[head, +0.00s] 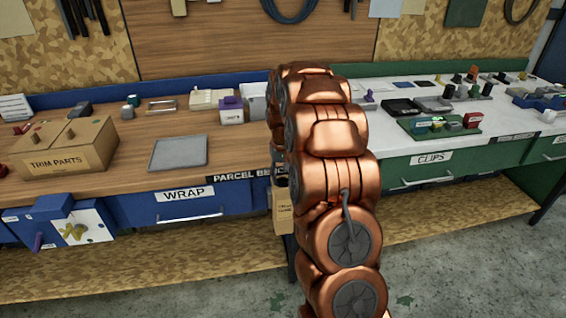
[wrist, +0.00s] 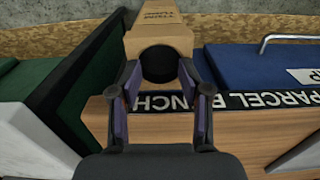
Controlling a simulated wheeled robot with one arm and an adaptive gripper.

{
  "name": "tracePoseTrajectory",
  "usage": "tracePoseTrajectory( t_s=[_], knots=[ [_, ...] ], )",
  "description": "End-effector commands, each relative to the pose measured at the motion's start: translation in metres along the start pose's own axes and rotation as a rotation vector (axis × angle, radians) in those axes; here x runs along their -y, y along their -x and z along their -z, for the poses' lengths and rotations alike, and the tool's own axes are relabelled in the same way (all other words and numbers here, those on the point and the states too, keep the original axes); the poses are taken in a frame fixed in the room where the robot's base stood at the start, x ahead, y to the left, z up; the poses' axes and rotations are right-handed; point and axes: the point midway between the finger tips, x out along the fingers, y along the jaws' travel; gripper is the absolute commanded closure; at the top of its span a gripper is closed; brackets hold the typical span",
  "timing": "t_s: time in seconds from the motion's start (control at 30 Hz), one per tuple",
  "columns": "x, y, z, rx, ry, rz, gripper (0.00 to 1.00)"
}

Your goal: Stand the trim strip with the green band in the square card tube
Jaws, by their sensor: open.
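My gripper (wrist: 159,72) is open in the wrist view, with its two fingers apart above the front edge of the bench. I see no strip in it. A card-coloured, square-sided holder (wrist: 160,20), which looks like the card tube, lies beyond and below the fingertips. Upside-down print shows on it, and a round dark patch shows between the fingers. In the head view the same holder (head: 283,212) is at the bench front, partly hidden by my arm. My gripper is hidden in the head view. I cannot make out a trim strip with a green band in either view.
A card box marked TRIM PARTS (head: 62,160) and a grey tray (head: 178,153) are on the wooden bench. A blue drawer (head: 190,208) is below. The white-topped bench (head: 400,100) at right carries a green tray (head: 440,125) and several small parts.

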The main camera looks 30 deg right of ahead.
Motion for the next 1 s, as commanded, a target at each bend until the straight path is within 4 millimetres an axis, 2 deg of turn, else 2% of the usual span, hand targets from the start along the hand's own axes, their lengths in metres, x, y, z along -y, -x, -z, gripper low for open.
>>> tracePoseTrajectory(
  t_s=[0.5, 1.0],
  knots=[
    [0.000, 0.024, -0.001, 0.002, 0.000, 0.000, 0.55],
    [0.002, 0.024, -0.001, 0.001, 0.001, 0.000, 0.55]
  ],
)
